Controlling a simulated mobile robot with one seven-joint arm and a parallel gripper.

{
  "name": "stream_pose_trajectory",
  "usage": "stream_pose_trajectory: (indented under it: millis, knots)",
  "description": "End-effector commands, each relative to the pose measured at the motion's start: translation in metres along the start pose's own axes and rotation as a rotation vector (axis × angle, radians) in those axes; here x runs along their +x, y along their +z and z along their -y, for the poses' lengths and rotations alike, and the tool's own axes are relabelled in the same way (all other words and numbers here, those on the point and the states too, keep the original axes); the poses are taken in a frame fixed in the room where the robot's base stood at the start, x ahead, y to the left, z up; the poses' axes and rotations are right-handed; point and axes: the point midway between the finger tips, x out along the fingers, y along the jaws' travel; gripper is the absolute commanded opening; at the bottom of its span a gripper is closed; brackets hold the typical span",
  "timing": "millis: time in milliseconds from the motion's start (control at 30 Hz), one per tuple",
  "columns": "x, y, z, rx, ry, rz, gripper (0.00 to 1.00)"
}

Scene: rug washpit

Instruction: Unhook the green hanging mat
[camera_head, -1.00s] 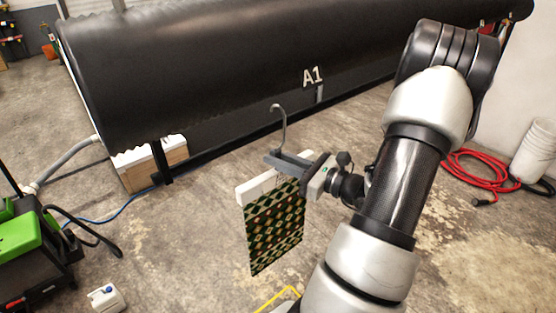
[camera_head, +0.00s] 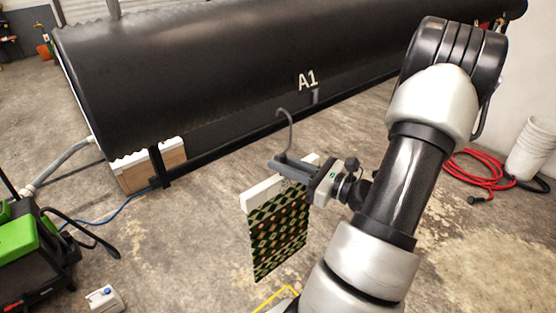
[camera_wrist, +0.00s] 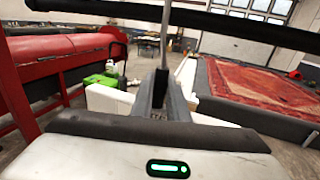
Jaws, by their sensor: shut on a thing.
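The green patterned mat (camera_head: 281,235) hangs from a white bar (camera_head: 262,193), with a grey hook (camera_head: 289,128) rising above it. My gripper (camera_head: 284,163) is shut on the hanger of the mat, just below the hook. The hook's tip curls free in the air in front of the black roller and touches no rail that I can see. In the wrist view, my gripper's fingers (camera_wrist: 160,95) close around the hook's thin stem (camera_wrist: 166,35), and white bar ends show on both sides. The mat itself is hidden there.
A large black roller marked A1 (camera_head: 230,75) runs across the back. A red hose (camera_head: 478,170) and white buckets (camera_head: 533,150) are at right. Concrete floor around the mat is clear.

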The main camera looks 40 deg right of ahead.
Motion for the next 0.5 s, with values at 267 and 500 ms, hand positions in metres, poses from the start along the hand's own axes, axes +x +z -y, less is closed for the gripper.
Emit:
stream_pose_trajectory:
  millis: [267, 500]
  knots:
    - [-0.019, 0.001, -0.005, -0.002, -0.001, 0.001, 0.0]
    - [-0.035, 0.001, -0.01, -0.001, -0.002, 0.0, 0.0]
